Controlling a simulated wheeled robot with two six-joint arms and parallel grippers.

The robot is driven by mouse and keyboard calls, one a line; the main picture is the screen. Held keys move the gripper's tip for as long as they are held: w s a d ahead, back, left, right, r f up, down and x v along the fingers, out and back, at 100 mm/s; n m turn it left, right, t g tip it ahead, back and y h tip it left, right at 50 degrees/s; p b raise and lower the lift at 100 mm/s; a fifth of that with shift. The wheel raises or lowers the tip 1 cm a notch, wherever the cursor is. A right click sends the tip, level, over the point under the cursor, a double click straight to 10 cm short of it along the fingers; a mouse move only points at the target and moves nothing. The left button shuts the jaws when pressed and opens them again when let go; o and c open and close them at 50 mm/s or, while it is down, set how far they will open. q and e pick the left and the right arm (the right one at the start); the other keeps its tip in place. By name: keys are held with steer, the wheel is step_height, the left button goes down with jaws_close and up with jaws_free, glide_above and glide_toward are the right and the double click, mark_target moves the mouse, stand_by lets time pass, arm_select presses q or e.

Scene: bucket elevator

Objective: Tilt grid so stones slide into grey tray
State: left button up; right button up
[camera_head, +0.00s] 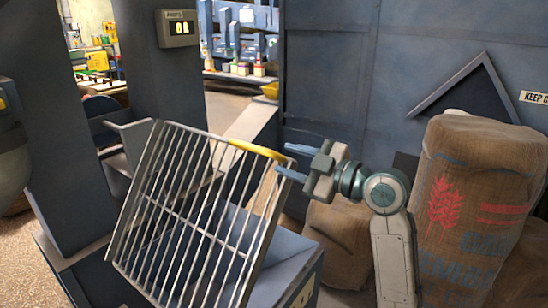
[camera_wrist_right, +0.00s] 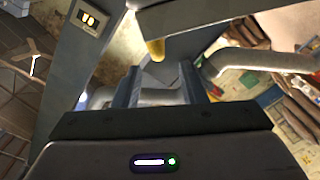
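The metal grid (camera_head: 190,215) stands steeply tilted over a blue-grey bin (camera_head: 290,262), with its yellow-handled edge (camera_head: 258,150) raised. No stones show on its bars. A grey, tray-like part (camera_head: 128,136) shows behind the grid's upper left; its inside is mostly hidden. My right gripper (camera_head: 284,160) is at the grid's upper right corner, by the end of the yellow handle, with its fingers apart. In the right wrist view, a grey bar shows between the spread fingers (camera_wrist_right: 160,88), with a yellow piece (camera_wrist_right: 156,50) beyond; I cannot tell if they touch it. My left gripper is not in view.
Burlap sacks (camera_head: 470,190) stand at the right, close to my right arm. A blue-grey post (camera_head: 155,70) with a small display (camera_head: 177,28) rises behind the grid. A blue metal wall (camera_head: 400,70) closes off the back.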

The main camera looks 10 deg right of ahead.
steer(key=shift+v, duration=1.25)
stand_by(0.4)
